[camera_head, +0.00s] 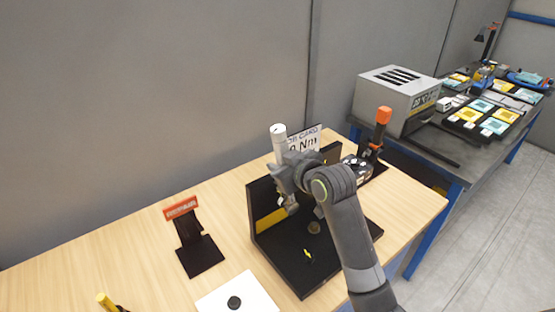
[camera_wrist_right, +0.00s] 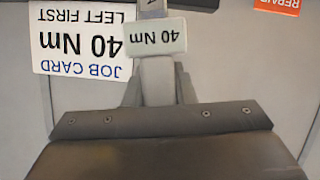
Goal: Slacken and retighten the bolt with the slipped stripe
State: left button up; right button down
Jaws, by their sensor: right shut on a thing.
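My right gripper (camera_head: 287,190) is shut on a pale grey cylindrical tool (camera_head: 279,143), held roughly upright above the black fixture. In the right wrist view the held tool carries a "40 Nm" label (camera_wrist_right: 155,37), seen upside down. The black fixture (camera_head: 285,262) has a flat base, upright walls and a yellow band. On its base are a small yellow mark (camera_head: 308,254) and a dull round bolt-like part (camera_head: 314,227). I cannot tell whether a stripe is slipped. The job card (camera_wrist_right: 80,38) reads "40 Nm" and "LEFT FIRST". My left gripper is out of view.
A red "REPAIR" sign (camera_head: 181,207) stands left of the fixture. A white sheet (camera_head: 265,299) with a black disc (camera_head: 234,302) lies in front. An orange-topped tool (camera_head: 383,116) stands right. A yellow-ended item (camera_head: 105,300) is at lower left. The table's left part is clear.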

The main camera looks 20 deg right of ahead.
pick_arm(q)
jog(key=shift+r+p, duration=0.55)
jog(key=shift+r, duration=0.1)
pick_arm(e)
jog(key=shift+s+d+r, duration=0.1)
jog(key=shift+s+d, duration=0.1)
jog(key=shift+s, duration=0.4)
jog(key=shift+s+d+r, duration=0.1)
jog(key=shift+s+d, duration=0.1)
jog(key=shift+s, duration=0.35)
jog(key=shift+f, duration=0.1)
